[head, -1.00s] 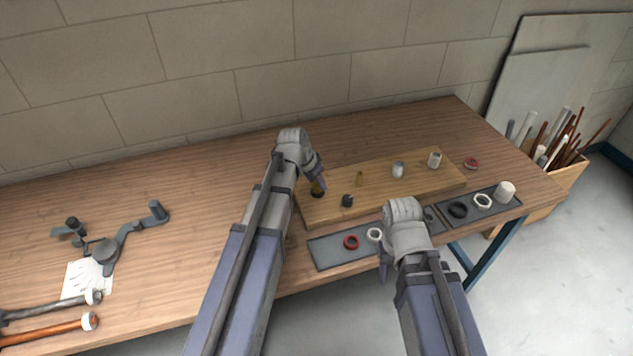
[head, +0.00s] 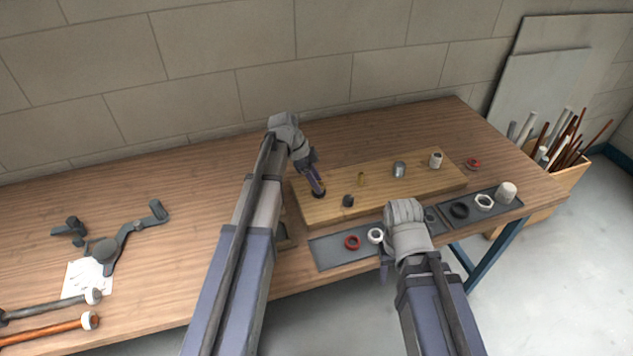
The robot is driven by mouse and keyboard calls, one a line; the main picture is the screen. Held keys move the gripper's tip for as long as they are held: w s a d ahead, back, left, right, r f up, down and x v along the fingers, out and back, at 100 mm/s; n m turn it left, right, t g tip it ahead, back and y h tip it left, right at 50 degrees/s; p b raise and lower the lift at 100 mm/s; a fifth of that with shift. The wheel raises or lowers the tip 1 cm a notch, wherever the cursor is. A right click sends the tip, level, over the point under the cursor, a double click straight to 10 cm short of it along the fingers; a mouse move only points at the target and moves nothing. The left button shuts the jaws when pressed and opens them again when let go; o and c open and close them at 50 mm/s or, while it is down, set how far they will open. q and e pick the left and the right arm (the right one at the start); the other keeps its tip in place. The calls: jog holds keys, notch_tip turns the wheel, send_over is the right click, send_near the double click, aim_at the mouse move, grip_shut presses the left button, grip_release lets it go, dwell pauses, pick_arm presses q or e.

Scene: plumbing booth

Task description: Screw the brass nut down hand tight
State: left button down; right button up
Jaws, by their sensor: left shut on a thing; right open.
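My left gripper (head: 315,182) is at the left end of the wooden board (head: 420,187), pointing down over a dark round fitting (head: 318,194). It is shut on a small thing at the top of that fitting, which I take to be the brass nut. The nut is hidden by the fingers, so I cannot see its thread or how it sits. My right gripper (head: 384,268) is open, low over the front edge of the table near the grey tray, its fingers partly hidden by its wrist.
The board also bears a black fitting (head: 348,201), a thin brass stub (head: 361,179), a grey cylinder (head: 399,169) and a pale cylinder (head: 435,160). The grey tray (head: 330,251) holds a red ring (head: 352,242) and a white ring (head: 376,236). Tools lie at the left.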

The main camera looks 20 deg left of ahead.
pick_arm(q)
jog(key=shift+m+g, duration=0.4)
jog(key=shift+m, duration=0.6)
grip_release()
dwell(0.4)
notch_tip(320, 180, up, 5)
jog(key=p, duration=0.5)
